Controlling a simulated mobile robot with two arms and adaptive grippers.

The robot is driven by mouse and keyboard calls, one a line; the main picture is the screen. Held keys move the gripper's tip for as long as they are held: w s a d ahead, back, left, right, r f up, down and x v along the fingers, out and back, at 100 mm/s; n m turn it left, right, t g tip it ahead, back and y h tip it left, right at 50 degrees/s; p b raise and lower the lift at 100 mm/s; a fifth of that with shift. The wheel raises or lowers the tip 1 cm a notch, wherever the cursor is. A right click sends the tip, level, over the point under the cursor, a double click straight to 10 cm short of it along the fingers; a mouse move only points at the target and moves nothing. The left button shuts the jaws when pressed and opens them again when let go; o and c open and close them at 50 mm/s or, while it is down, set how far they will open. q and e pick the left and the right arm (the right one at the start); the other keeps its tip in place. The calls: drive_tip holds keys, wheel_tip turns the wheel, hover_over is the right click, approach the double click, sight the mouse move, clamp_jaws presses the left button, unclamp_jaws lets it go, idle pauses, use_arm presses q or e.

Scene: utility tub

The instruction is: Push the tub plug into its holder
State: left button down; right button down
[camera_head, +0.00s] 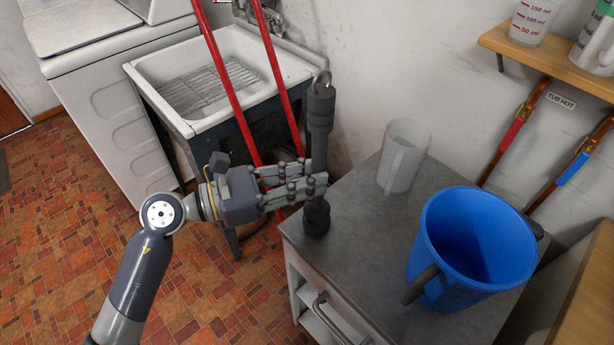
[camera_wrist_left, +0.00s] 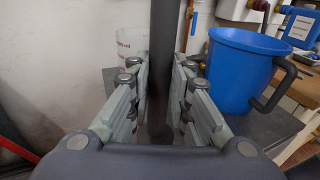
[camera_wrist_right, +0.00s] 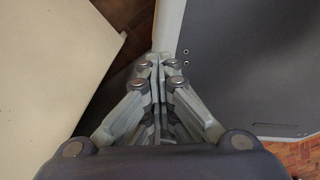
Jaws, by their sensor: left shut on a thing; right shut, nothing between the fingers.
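The tub plug (camera_head: 320,108) is a tall, dark grey, upright rod with a thicker upper part and a metal ring on top. My left gripper (camera_head: 318,178) is shut around its lower shaft; the shaft (camera_wrist_left: 162,50) also stands between the fingers in the left wrist view. A wider black round piece (camera_head: 316,217) is at the bottom of the shaft, at the near left corner of the grey cabinet top. I cannot tell whether it is the holder or part of the plug. My right gripper (camera_wrist_right: 160,62) is shut and empty in the right wrist view.
The grey cabinet top (camera_head: 350,222) also bears a clear jug (camera_head: 404,155) and a blue bucket (camera_head: 475,235) to the right. Red poles (camera_head: 226,75) lean across the white utility tub (camera_head: 165,97) behind my left arm. A wooden shelf (camera_head: 545,62) is on the wall.

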sight(305, 211)
idle(0.4)
use_arm(q)
drive_tip(key=shift+f+b, duration=1.15)
drive_tip(key=shift+b, duration=0.1)
drive_tip(key=shift+f, duration=0.1)
drive_tip(key=shift+s+a+f+b, duration=0.1)
drive_tip(key=shift+a+f+b, duration=0.1)
drive_tip(key=shift+f+b, duration=0.2)
drive_tip(key=shift+r, duration=0.1)
drive_tip(key=shift+d+r+p, duration=0.15)
drive_tip(key=shift+r+p, duration=0.6)
drive_tip(key=shift+r, duration=0.2)
idle(0.5)
